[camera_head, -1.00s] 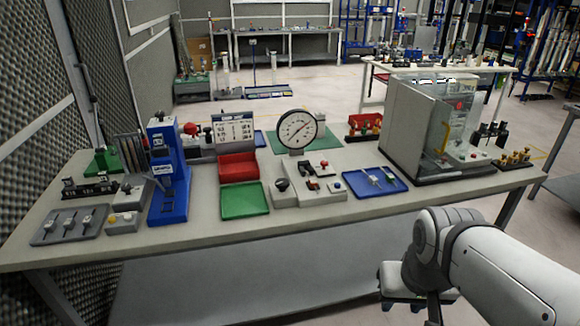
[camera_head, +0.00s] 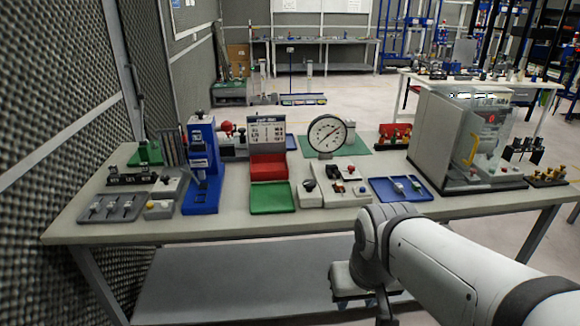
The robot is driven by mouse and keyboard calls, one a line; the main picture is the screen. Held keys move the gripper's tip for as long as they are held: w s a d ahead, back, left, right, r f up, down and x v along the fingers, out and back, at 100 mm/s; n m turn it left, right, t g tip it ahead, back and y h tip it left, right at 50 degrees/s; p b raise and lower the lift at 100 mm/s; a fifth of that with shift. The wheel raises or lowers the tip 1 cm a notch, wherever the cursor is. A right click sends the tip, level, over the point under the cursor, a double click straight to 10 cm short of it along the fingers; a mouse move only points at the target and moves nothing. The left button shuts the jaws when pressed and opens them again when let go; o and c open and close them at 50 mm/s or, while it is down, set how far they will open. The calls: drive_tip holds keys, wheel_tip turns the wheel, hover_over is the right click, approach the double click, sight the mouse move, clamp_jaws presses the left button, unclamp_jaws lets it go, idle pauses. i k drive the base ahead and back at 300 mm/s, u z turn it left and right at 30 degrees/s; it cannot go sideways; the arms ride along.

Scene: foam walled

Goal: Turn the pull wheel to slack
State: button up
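I cannot tell for certain which part is the pull wheel. A red round knob (camera_head: 226,128) sits on a grey device behind the blue stand (camera_head: 201,165), partly hidden by it. A black knob (camera_head: 308,186) sits on a small light box in front of the round dial gauge (camera_head: 327,134). My gripper (camera_head: 350,290) hangs low in front of the bench, below the tabletop edge and apart from everything on it. Its fingers are not clear enough to tell whether it is open.
The bench (camera_head: 250,228) also holds red (camera_head: 269,169) and green (camera_head: 272,198) trays, a blue tray (camera_head: 384,194) and a clear-fronted enclosure (camera_head: 455,150) at right. A grey tray with levers (camera_head: 110,208) lies at left. A foam wall (camera_head: 50,110) stands close on the left.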

sight(309, 184)
drive_tip(key=z, duration=0.05)
drive_tip(key=i, duration=1)
drive_tip(key=u, duration=0.1)
